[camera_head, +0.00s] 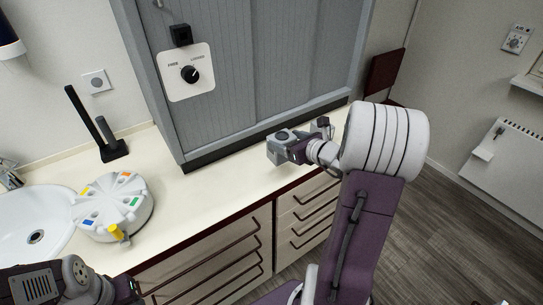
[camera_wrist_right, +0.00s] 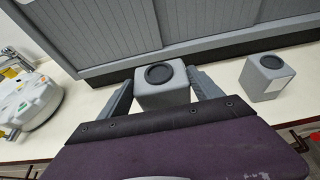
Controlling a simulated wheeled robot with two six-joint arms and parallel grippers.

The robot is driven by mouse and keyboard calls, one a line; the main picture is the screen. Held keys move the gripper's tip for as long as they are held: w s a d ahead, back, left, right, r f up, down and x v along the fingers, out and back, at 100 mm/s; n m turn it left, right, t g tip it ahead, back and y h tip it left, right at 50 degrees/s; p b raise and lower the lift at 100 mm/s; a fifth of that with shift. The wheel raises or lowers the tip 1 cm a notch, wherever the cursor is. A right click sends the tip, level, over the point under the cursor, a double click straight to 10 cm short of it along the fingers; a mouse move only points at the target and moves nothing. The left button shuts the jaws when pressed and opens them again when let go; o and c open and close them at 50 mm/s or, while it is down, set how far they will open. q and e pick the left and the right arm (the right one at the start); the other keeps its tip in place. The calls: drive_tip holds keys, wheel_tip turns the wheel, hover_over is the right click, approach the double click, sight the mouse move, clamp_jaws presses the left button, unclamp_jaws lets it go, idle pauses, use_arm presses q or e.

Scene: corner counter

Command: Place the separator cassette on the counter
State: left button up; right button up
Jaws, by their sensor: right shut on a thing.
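The separator cassette, a small grey box (camera_wrist_right: 162,90) with a dark round recess on top, sits between the two fingers of my right gripper (camera_wrist_right: 163,92) in the right wrist view. The gripper is shut on it. In the head view the box (camera_head: 279,151) shows at the end of my right gripper (camera_head: 283,150), over the counter (camera_head: 205,200) near its front edge. Its underside is hidden, so I cannot tell whether it touches the counter. My left arm shows at the bottom left of the head view; its fingertips cannot be made out.
A similar grey box (camera_wrist_right: 265,78) stands on the counter to the right in the wrist view. A grey shuttered cabinet (camera_head: 250,75) stands behind. A white round device (camera_head: 113,207) with coloured marks and a sink (camera_head: 30,212) are at left. The counter between is clear.

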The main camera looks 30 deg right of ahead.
sight(270, 152)
drive_tip(key=w+a+f, duration=0.1)
drive_tip(key=f, duration=0.1)
drive_tip(key=w+a+f, duration=0.1)
drive_tip(key=w+f, duration=0.3)
drive_tip(key=f, duration=0.1)
drive_tip(key=shift+w+a+b, duration=0.25)
drive_tip(key=shift+a+b, duration=0.05)
drive_tip(key=shift+a, duration=0.1)
drive_tip(key=shift+w+f, duration=0.1)
drive_tip(key=shift+f, duration=0.2)
drive_tip(key=shift+f, duration=0.1)
drive_tip(key=o, duration=1.9)
drive_tip(key=shift+o, duration=0.2)
